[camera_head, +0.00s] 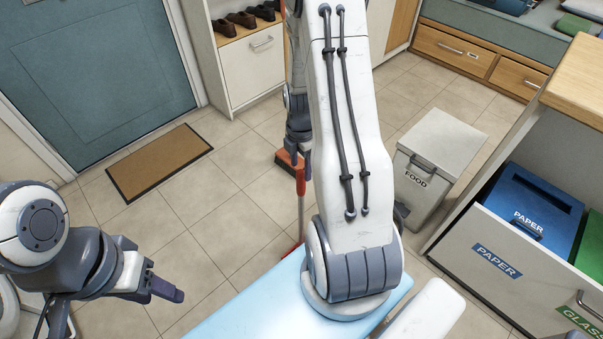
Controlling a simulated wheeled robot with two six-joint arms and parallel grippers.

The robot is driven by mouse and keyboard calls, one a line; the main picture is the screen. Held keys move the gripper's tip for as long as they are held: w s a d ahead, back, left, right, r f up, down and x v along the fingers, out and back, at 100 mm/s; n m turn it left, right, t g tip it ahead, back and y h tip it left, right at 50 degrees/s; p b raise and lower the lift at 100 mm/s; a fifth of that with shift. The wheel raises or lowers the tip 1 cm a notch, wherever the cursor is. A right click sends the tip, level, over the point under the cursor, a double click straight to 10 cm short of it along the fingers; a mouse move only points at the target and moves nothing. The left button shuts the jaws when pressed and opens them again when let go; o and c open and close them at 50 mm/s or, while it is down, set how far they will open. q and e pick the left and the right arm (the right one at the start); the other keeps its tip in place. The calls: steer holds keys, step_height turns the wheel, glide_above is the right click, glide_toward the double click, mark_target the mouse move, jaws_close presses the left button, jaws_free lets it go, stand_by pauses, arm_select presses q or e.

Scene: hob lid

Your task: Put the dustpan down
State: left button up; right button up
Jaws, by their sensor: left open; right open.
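The dustpan appears as an upright red handle (300,179) with a pale pole below it and a red part near the floor (292,250), partly hidden by my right arm. My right gripper (299,146) points down just above the top of this handle. It is open; my arm covers part of it, and I cannot tell whether its fingers touch the handle. My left gripper (166,290) is open and empty at the lower left, well away from the dustpan.
A brown doormat (159,162) lies before the teal door (95,70). A grey FOOD bin (437,165) stands right of my arm, near the open PAPER drawer (495,262). Tiled floor (205,225) is clear at centre left.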

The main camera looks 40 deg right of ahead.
step_height(320, 180, up, 4)
steer(key=shift+f+p, duration=0.1)
steer(key=shift+p, duration=0.25)
steer(key=shift+a, duration=0.15)
steer(key=s+a+r+m, duration=0.15)
steer(key=a+r, duration=0.35)
steer(key=a, duration=0.5)
steer(key=a+r+m, duration=0.3)
steer(key=a+r, duration=0.2)
steer(key=a, duration=0.5)
steer(key=s+a+r+m, duration=0.2)
steer(key=s+a+r, duration=0.1)
steer(key=s+a, duration=0.2)
steer(key=s+a+r+m+y, duration=0.1)
steer(key=s+a+r+m, duration=0.1)
steer(key=s+a, duration=0.3)
steer(key=s+m, duration=0.1)
steer(key=s, duration=0.3)
steer(key=shift+s+a+r, duration=0.2)
steer(key=shift+s+r, duration=0.2)
steer(key=shift+m, duration=0.25)
